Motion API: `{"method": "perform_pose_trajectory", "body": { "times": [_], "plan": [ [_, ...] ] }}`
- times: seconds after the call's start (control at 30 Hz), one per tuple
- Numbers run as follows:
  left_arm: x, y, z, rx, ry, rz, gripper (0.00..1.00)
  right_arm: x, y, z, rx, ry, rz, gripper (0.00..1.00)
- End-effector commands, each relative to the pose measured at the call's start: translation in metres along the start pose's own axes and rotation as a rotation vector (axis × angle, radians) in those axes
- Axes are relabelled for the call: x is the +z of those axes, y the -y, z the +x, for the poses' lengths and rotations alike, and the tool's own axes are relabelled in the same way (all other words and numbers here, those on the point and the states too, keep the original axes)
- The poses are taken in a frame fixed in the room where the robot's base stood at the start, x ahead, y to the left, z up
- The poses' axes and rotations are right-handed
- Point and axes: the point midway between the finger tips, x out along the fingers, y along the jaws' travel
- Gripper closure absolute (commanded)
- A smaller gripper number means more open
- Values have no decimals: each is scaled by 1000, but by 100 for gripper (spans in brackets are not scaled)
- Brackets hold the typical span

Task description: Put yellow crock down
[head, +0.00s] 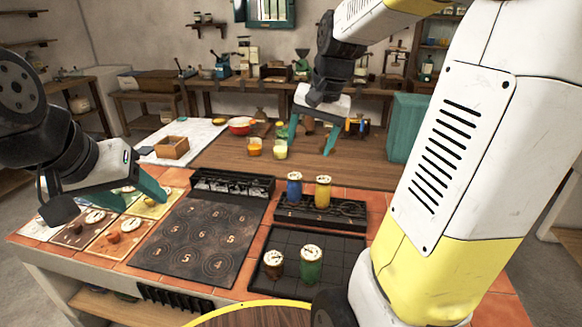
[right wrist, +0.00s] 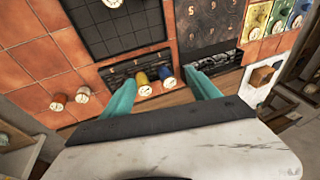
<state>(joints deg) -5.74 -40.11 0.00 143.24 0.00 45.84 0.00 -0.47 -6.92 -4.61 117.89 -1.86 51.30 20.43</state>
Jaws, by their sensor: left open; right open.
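The yellow crock (head: 323,193) stands upright with a pale lid in the dark rack (head: 345,217), just right of the blue crock (head: 295,188). My right gripper (head: 308,147) is open and empty behind the rack, fingers pointing down. In the right wrist view the yellow crock (right wrist: 141,78) and blue crock (right wrist: 165,73) appear between the two teal fingertips (right wrist: 161,76); I cannot tell how far below them. My left gripper (head: 143,203) is open over the coloured cards at the left.
Brown (head: 273,263) and green (head: 311,262) crocks stand on the black grid tray (head: 345,262). The numbered dark plate (head: 200,240) is bare. Two reddish crocks (right wrist: 70,98) stand on tiles beside the rack in the wrist view. My right arm hides the counter's right side.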

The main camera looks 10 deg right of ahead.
Motion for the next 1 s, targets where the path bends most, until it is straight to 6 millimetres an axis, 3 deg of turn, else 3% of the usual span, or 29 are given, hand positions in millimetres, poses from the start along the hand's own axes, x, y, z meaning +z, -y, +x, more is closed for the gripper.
{"method": "perform_pose_trajectory", "body": {
  "times": [0.03,0.2,0.3,0.43,0.6,1.0],
  "plan": [
    [0,0,0,0,0,0,43,20,3,-14,-24,-26,-56,30],
    [0,0,0,0,0,0,43,83,4,-42,-83,-107,-251,30],
    [0,0,0,0,0,0,43,115,2,-48,-105,-151,-350,30],
    [0,0,0,0,0,0,43,143,-2,-50,-120,-194,-441,30],
    [0,0,0,0,0,0,43,158,-4,-50,-126,-216,-492,30],
    [0,0,0,0,0,0,43,158,-4,-50,-126,-217,-493,30]
  ]
}}
